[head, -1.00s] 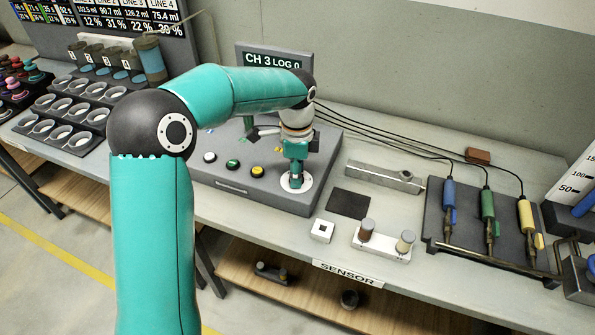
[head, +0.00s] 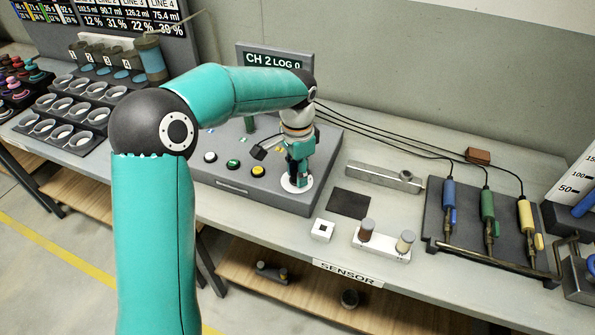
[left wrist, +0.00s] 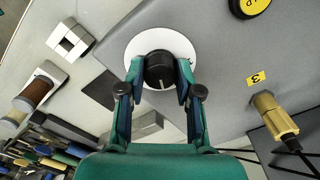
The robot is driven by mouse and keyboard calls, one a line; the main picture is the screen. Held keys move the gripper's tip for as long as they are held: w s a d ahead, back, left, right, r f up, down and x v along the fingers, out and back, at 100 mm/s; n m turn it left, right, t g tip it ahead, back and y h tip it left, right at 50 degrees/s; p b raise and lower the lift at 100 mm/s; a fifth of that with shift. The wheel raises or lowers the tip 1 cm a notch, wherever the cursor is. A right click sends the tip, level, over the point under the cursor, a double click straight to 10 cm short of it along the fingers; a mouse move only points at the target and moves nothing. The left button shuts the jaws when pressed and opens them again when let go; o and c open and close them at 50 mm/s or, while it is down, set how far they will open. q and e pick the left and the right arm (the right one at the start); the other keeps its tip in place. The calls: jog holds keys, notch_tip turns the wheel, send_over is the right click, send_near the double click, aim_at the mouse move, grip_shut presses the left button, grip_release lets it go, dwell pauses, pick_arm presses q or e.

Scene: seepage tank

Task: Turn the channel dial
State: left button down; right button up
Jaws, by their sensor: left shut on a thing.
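The channel dial (left wrist: 159,69) is a black knob with a white pointer line, on a white round plate (left wrist: 185,42). In the head view the plate (head: 297,184) sits at the right front of the grey console (head: 232,192), and the knob is hidden by my gripper. My left gripper (left wrist: 158,82) is shut on the dial, one finger on each side of it. In the head view my left gripper (head: 298,172) points down onto the plate. The console's display (head: 272,61) reads "CH 2 LOG 0". My right gripper is not in view.
White, green and yellow buttons (head: 233,164) lie left of the dial. To the right are a dark mat (head: 348,203), a white block with two posts (head: 382,243), and a rack of blue, green and yellow probes (head: 488,222) with cables running to the console.

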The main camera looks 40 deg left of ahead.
pick_arm(q)
jog(key=n, duration=0.4)
jog(key=shift+a+r+n, duration=0.1)
jog(key=shift+n, duration=0.2)
jog(key=n, duration=0.3)
jog(key=shift+n, duration=0.4)
jog(key=n+b, duration=0.1)
jog(key=n, duration=0.3)
jog(key=shift+n, duration=2.1)
jog(key=c, duration=0.8)
grip_release()
